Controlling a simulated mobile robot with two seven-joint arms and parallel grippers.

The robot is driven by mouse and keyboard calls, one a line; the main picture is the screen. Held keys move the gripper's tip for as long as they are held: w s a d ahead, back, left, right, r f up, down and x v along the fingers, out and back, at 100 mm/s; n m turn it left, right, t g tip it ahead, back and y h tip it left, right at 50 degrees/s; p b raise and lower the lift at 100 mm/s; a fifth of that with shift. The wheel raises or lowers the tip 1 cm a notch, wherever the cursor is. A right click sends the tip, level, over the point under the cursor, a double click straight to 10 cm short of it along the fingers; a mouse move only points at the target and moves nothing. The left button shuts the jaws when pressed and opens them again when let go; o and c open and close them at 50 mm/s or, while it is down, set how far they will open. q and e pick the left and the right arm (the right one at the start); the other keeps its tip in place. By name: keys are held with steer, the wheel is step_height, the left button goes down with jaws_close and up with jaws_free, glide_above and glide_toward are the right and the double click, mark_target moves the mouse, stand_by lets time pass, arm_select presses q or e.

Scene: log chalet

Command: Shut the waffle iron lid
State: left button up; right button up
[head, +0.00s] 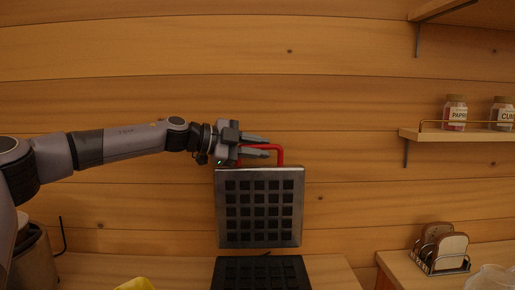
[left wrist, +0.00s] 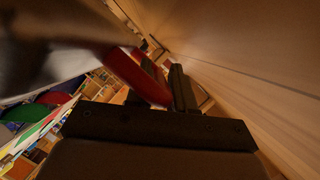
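The waffle iron stands open. Its square grey lid (head: 259,240) is upright against the log wall, with its dark grid facing me. The lower plate (head: 262,273) lies flat below it and is cut off by the bottom edge. A red handle (head: 281,156) rises from the lid's top edge. My left gripper (head: 268,147) is at this handle, with its fingers apart above and below the top bar. In the left wrist view the red handle (left wrist: 138,77) runs close past the dark fingers; contact cannot be told. My right gripper is not in view.
A shelf (head: 460,135) with spice jars (head: 456,113) is on the wall at right. A toast rack (head: 440,262) with bread stands on the right counter. A yellow thing (head: 136,284) lies at the bottom left. The wall is close behind the lid.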

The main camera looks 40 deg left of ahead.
arm_select(q)
jaws_close()
steer(key=shift+s, duration=0.1)
steer(key=shift+s+d+m, duration=0.3)
steer(key=shift+s+d, duration=0.25)
steer(key=s+d+f+m+t+b, duration=0.2)
steer(key=s+d+m+b, duration=0.3)
steer(key=s+d, duration=0.4)
steer(key=shift+s+f+t+b, duration=0.4)
steer(key=shift+s+f+b, duration=0.05)
steer(key=shift+s+f, duration=0.45)
